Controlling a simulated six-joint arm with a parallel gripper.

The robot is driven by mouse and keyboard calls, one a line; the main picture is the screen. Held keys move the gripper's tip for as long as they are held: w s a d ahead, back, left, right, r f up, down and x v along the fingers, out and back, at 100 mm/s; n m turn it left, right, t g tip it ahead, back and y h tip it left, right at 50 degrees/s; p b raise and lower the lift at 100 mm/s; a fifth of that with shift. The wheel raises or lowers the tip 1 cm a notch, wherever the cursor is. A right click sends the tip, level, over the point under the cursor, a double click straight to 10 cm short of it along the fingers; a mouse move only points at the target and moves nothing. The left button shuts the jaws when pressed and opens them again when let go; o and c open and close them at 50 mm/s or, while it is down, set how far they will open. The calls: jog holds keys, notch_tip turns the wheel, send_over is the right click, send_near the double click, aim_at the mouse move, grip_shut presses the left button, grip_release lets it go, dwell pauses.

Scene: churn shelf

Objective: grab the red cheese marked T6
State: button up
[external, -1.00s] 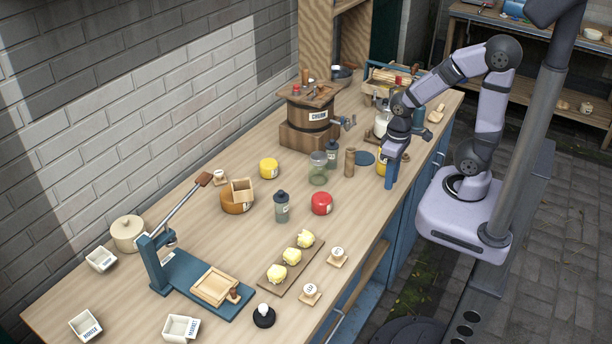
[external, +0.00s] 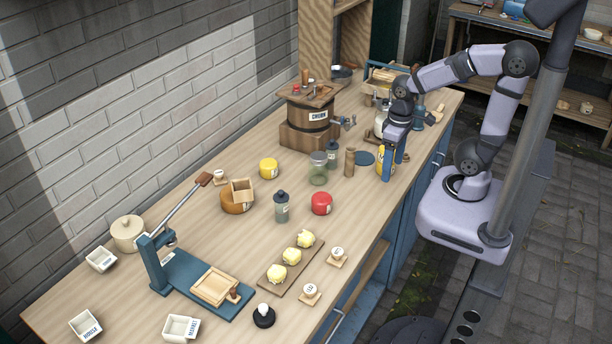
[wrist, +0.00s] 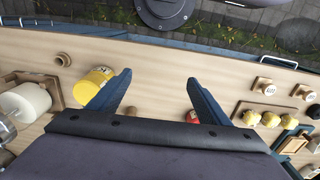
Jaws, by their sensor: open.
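The red cheese (external: 321,203) is a round red block with a pale label, standing on the workbench right of the grey-green bottle. Its marking is too small to read. It also shows in the wrist view (wrist: 192,116), mostly hidden behind my gripper's body. My gripper (external: 393,172) is open, with blue fingers pointing down near the bench's right edge, well behind and to the right of the red cheese. In the wrist view the two fingers (wrist: 160,80) are wide apart with bare bench between them. A yellow labelled can (wrist: 95,88) is close to the left finger.
A grey-green bottle (external: 281,207) stands close left of the red cheese. A board with yellow butter pats (external: 291,260) lies in front. A yellow cheese (external: 268,168), glass jar (external: 318,170) and wooden cylinder (external: 349,162) stand behind. Bench right of the red cheese is clear.

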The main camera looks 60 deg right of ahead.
jog(key=w+a+m+t+y+p, duration=0.1)
jog(key=w+a+m+t+p, duration=0.55)
jog(key=w+a, duration=1.45)
jog(key=t+h, duration=0.4)
jog(key=h, duration=0.5)
send_over(326, 201)
jog(key=s, duration=0.1)
jog(key=f, duration=0.2)
jog(key=shift+m, duration=0.25)
jog(key=f, duration=0.7)
jog(key=shift+s+a+b, duration=0.1)
jog(key=shift+a+b, duration=0.2)
jog(key=shift+b, duration=0.05)
jog(key=shift+f, duration=0.45)
jog(key=shift+w+d+f, duration=0.1)
jog(key=shift+w+d, duration=0.15)
jog(key=shift+w, duration=0.1)
jog(key=shift+w+d+f+p, duration=0.3)
jog(key=shift+w+p, duration=0.15)
jog(key=shift+w, duration=0.1)
jog(key=shift+w+d+p, duration=0.35)
jog(key=shift+w+p, duration=0.2)
jog(key=shift+p, duration=0.1)
jog(key=shift+a+p+x, duration=0.25)
jog(key=shift+p+x, duration=0.55)
jog(key=shift+x, duration=1.15)
jog(key=shift+w+f, duration=0.1)
jog(key=c, duration=1.2)
